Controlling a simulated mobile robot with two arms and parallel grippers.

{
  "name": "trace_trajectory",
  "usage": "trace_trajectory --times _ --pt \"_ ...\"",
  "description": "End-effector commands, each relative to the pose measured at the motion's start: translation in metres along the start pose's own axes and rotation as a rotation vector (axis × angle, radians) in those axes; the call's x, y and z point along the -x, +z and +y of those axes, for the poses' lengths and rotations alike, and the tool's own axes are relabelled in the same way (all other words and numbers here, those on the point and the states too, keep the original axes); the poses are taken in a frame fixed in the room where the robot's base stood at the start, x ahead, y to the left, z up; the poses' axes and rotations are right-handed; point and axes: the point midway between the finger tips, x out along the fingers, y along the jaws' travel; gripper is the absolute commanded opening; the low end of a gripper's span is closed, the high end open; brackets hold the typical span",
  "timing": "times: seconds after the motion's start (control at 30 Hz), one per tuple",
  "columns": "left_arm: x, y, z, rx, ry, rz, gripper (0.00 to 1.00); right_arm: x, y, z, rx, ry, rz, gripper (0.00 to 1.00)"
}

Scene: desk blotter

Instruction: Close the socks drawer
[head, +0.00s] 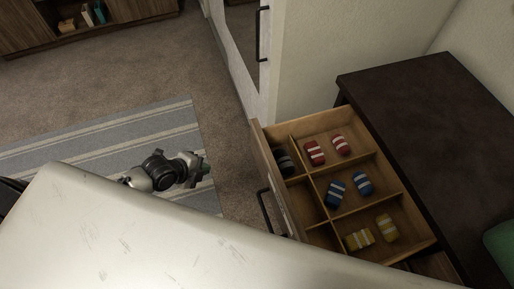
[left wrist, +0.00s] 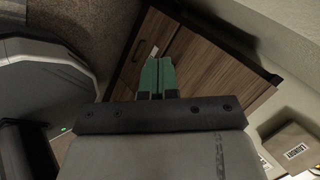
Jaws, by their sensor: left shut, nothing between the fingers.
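The socks drawer (head: 265,150) is pulled out from the dark-topped dresser (head: 425,130) in the head view. Its dividers form several compartments. Rolled socks lie in them: dark grey (head: 285,161), red (head: 315,152), blue (head: 336,193) and yellow (head: 360,239). The drawer's dark handle (head: 264,212) is on its front, facing left. My left gripper (head: 206,168) is left of the drawer front, apart from it. In the left wrist view its green fingers (left wrist: 157,77) are together with nothing between them. My right gripper is not in view.
A striped rug (head: 110,135) lies on the carpet at left. A white door with a dark handle (head: 262,35) stands behind the drawer. A low wooden shelf (head: 35,38) is at the far left. The left wrist view shows wooden furniture (left wrist: 205,62) and a labelled box (left wrist: 293,147).

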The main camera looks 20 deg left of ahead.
Motion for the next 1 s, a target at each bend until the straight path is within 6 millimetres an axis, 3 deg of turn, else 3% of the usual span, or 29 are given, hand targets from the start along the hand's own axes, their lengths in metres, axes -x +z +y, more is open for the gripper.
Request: trace_trajectory --times 0.03,0.1,0.23,0.37,0.57,1.0 --pt "0.025 -0.02 -0.024 -0.132 -0.008 0.058 0.0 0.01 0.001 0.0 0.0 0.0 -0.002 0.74" --pt "0.049 -0.047 -0.042 -0.295 -0.015 0.136 0.0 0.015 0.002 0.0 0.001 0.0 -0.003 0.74" --pt "0.083 -0.084 -0.056 -0.503 -0.025 0.243 0.0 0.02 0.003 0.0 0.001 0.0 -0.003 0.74" --pt "0.097 -0.099 -0.06 -0.592 -0.032 0.29 0.0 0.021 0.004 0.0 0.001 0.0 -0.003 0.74" --pt "0.083 -0.106 -0.06 -0.6 -0.038 0.297 0.0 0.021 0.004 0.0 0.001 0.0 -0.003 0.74" --pt "0.004 -0.13 -0.056 -0.597 -0.037 0.296 0.0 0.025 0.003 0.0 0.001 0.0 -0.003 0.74"
